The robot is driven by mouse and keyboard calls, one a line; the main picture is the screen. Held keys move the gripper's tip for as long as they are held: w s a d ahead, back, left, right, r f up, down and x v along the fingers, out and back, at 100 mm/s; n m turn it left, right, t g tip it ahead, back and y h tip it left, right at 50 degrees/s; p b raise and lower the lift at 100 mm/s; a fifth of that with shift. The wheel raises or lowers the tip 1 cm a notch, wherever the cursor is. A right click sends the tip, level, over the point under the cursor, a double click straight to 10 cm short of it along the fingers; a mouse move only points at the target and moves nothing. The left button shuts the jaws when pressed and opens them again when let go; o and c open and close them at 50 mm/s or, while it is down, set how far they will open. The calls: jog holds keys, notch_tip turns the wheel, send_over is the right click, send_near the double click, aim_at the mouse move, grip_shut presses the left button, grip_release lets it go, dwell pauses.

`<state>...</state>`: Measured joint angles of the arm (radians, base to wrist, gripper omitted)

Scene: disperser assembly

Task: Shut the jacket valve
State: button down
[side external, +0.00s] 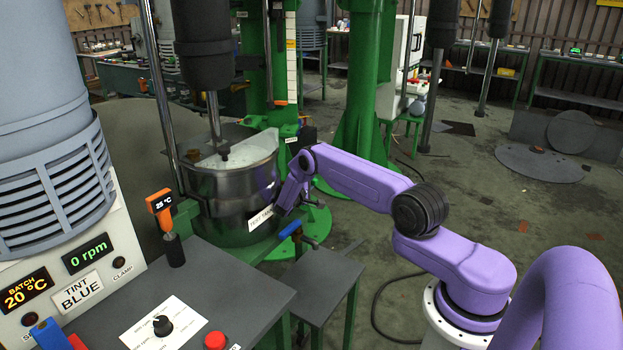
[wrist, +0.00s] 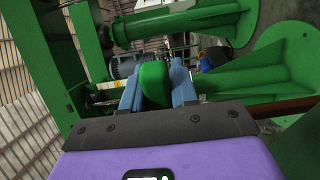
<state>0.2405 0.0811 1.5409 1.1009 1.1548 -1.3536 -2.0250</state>
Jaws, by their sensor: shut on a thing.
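The steel vessel (side external: 225,195) stands left of centre in the side external view. My gripper (side external: 283,203) is at its right-hand wall, below the rim. In the wrist view my gripper's two blue-grey fingers (wrist: 157,88) are shut on a rounded green handle (wrist: 152,82), one finger on each side. The side view does not show the green handle clearly, and I cannot tell from it which way the handle is turned. A blue lever handle (side external: 289,229) shows just below my gripper, apart from the fingers. The valve body behind the green handle is hidden.
The control bench (side external: 225,285) with a dial and a red button (side external: 215,340) is in front. Green columns (side external: 365,90) rise behind. The floor to the right is mostly open.

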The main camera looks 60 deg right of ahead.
dwell(0.4)
jog(key=c, duration=1)
grip_release()
jog(key=shift+o, duration=0.2)
